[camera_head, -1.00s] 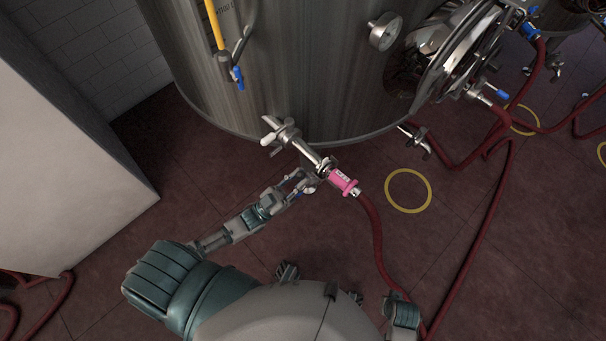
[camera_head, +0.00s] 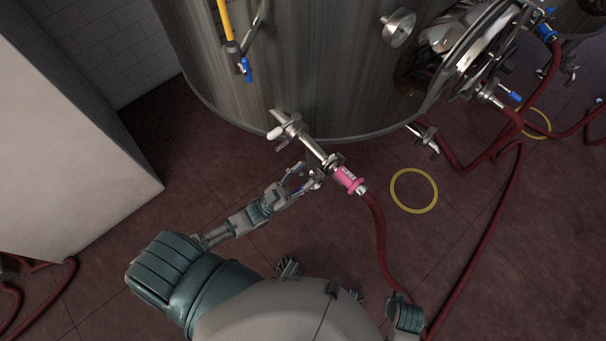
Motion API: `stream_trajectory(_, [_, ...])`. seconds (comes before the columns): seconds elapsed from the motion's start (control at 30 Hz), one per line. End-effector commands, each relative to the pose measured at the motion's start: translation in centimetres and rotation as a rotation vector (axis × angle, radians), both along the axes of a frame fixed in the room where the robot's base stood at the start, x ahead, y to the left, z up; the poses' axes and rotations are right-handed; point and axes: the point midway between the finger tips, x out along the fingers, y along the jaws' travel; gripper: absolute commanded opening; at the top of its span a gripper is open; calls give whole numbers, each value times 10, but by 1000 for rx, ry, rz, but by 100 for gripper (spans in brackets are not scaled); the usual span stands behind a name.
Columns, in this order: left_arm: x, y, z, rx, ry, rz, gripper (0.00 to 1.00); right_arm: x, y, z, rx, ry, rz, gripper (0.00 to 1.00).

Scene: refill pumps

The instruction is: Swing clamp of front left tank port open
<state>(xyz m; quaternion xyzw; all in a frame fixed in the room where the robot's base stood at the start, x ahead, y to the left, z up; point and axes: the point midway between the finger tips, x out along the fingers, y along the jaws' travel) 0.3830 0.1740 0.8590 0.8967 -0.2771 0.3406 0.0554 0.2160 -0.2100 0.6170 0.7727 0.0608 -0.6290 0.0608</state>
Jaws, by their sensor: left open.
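The large steel tank (camera_head: 300,80) fills the upper middle. Its front left port (camera_head: 312,146) sticks out low on the tank wall, with a white-handled valve (camera_head: 284,127). A pink hose coupling (camera_head: 348,180) sits at the port's end, with a red hose (camera_head: 377,228) running down from it. The clamp (camera_head: 332,162) is at the joint between port and coupling; it is small, and I cannot tell whether it is open. My left gripper (camera_head: 309,177) is open just left of this joint, its fingers close to the clamp. I cannot tell if they touch. My right gripper is not identifiable.
A second port (camera_head: 424,138) is on the tank to the right. A yellow floor ring (camera_head: 414,190) lies right of the coupling. More red hoses run at the right. A pale box-like block (camera_head: 70,150) stands at the left. The floor between the block and my left arm is clear.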

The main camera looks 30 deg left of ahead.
Motion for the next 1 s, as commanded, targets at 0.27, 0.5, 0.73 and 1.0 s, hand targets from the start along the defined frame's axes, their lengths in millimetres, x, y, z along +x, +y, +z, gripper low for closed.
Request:
stream_trajectory(0.27, [-14,11,-15,1,1,0,47,0,0,0,0,2,1,0])
stream_trajectory(0.5, [-47,36,-51,2,4,1,47,0,0,0,0,2,1,0])
stream_trajectory(0.73, [-68,52,-74,0,5,0,47,0,0,0,0,2,1,0])
stream_trajectory(1.0, [-73,56,-79,0,2,0,47,0,0,0,1,1,0,0])
